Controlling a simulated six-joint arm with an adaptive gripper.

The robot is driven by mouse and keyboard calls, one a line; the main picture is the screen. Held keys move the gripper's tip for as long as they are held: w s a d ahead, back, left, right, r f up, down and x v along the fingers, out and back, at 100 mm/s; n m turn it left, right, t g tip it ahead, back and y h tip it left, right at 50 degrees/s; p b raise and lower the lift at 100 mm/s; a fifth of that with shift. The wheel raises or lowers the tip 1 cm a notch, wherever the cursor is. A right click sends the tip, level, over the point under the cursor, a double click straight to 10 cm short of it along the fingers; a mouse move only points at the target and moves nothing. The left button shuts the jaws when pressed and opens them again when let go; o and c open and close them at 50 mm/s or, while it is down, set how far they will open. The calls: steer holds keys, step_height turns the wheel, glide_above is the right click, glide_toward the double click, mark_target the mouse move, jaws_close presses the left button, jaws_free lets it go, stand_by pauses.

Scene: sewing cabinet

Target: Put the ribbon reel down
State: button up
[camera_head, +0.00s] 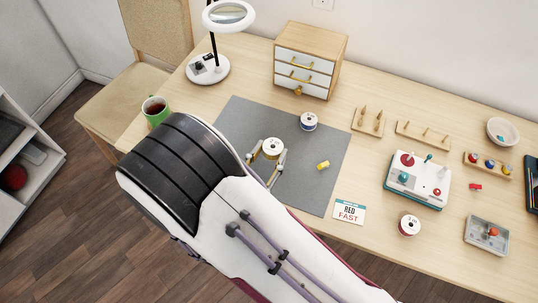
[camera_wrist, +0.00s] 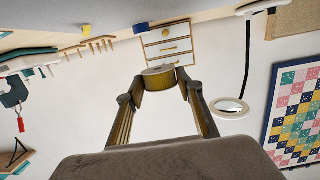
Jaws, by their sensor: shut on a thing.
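My gripper (camera_head: 268,160) is shut on a ribbon reel (camera_head: 272,147) with a white top and a gold-yellow side. In the head view the reel shows over the grey mat (camera_head: 240,121). In the wrist view, which is upside down, the reel (camera_wrist: 158,80) sits between both fingers, against the wall and drawers behind. It looks raised off the table; the height is hard to tell. A blue reel (camera_head: 308,122) stands at the mat's back, and a red reel (camera_head: 409,226) stands on the bare table at right.
A yellow block (camera_head: 323,165) lies on the mat, right of my gripper. A control box (camera_head: 417,180) is at right.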

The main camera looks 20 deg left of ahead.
stand_by(0.8)
steer(key=shift+d, duration=0.2)
steer(key=w+d+m+g+h, duration=0.2)
steer(key=w+d+m+h, duration=0.1)
steer(key=d, duration=0.8)
steer(key=w+d+r+m+g+h, duration=0.1)
steer(key=w+d+h, duration=0.4)
steer(key=d, duration=0.6)
steer(key=w+d+m+g+h, duration=0.2)
steer(key=w+d+m+h, duration=0.2)
steer(key=d, duration=0.7)
steer(key=shift+w+d+r+m+g, duration=0.1)
steer(key=shift+w+m+g, duration=0.1)
steer(key=shift+w+m, duration=0.3)
steer(key=shift+w+d+r+m+g, duration=0.1)
steer(key=shift+w+m+g, duration=0.1)
steer(key=shift+w+m, duration=0.25)
steer(key=shift+d+m+h, duration=0.25)
steer(key=shift+d+h, duration=0.15)
steer(key=shift+d, duration=0.25)
steer(key=shift+a+f, duration=0.1)
